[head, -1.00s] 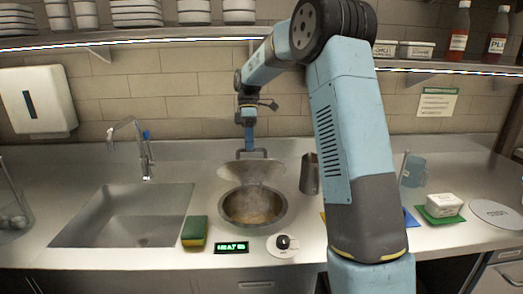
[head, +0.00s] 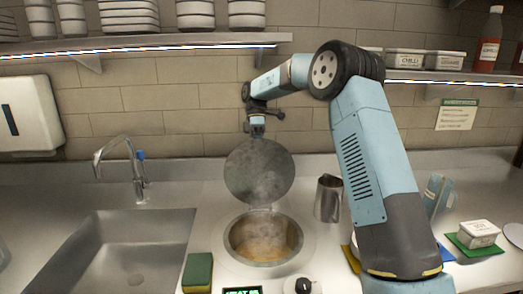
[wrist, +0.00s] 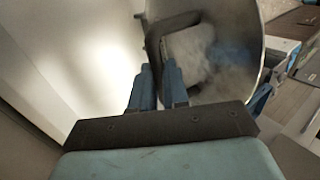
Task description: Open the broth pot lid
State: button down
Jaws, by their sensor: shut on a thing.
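The broth pot (head: 264,238) is a round metal well sunk in the counter, with brownish broth visible inside. Its round grey lid (head: 258,172) stands raised nearly upright at the back rim of the well, its underside facing the head camera. My gripper (wrist: 155,82) is behind the top of the lid, mostly hidden by it in the head view. In the wrist view its blue fingers are shut on the dark lid handle (wrist: 155,45), beside the shiny lid face (wrist: 225,50).
A sink (head: 120,250) with a faucet (head: 130,165) is to the left. A sponge (head: 198,272) and a knob (head: 303,286) sit in front of the well. A metal jug (head: 328,198) stands right of the lid. A shelf (head: 150,45) runs above.

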jog(key=shift+w+a+f, duration=0.15)
jog(key=shift+a, duration=0.2)
jog(key=c, duration=1.1)
grip_release()
jog(key=shift+w+d, duration=0.1)
jog(key=shift+d, duration=0.05)
